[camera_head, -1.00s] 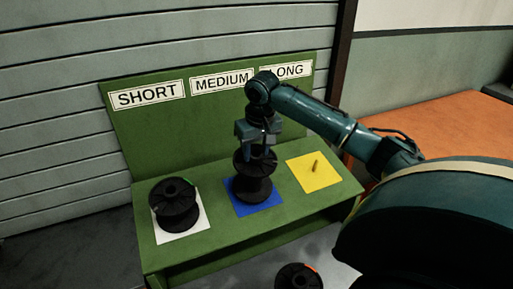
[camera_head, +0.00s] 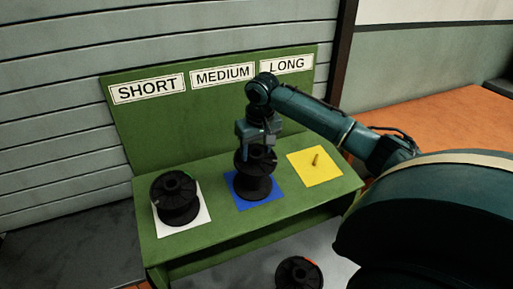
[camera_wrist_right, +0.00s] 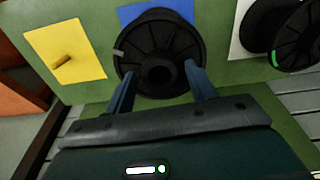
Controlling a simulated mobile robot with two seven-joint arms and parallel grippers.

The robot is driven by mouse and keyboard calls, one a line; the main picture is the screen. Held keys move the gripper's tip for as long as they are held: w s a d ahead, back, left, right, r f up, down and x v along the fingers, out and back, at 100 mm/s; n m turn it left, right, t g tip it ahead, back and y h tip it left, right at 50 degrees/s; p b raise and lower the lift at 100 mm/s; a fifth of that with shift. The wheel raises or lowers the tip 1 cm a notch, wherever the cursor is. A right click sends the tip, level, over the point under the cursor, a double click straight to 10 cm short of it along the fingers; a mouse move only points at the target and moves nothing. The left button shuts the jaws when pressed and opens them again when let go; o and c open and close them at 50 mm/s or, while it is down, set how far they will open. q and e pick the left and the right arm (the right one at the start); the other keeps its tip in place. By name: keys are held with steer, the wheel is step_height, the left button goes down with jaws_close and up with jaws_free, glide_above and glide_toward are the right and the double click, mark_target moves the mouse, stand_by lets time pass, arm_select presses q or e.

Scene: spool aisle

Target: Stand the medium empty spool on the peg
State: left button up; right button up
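The medium spool (camera_head: 255,174) is black and stands upright on the blue mat (camera_head: 240,200), below the MEDIUM sign. Any peg under it is hidden. It also shows in the right wrist view (camera_wrist_right: 160,40), with its round hub facing the camera. My right gripper (camera_head: 258,143) is just above the spool, pointing down. In the right wrist view its two fingers (camera_wrist_right: 163,88) are spread wide, one on each side of the hub and clear of it. Nothing shows gripped between them. My left gripper is not in view.
Another black spool (camera_head: 176,197) stands on the white mat (camera_head: 203,217) to the left. The yellow mat (camera_head: 327,174) on the right has a bare peg (camera_head: 316,159). A third spool (camera_head: 299,274) is low in front of the green stand (camera_head: 215,245). An orange surface (camera_head: 440,125) lies right.

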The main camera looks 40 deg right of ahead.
steer(key=shift+o, duration=1)
step_height(320, 180, up, 13)
steer(key=s, duration=0.2)
steer(key=shift+a, duration=0.35)
steer(key=shift+s, duration=0.1)
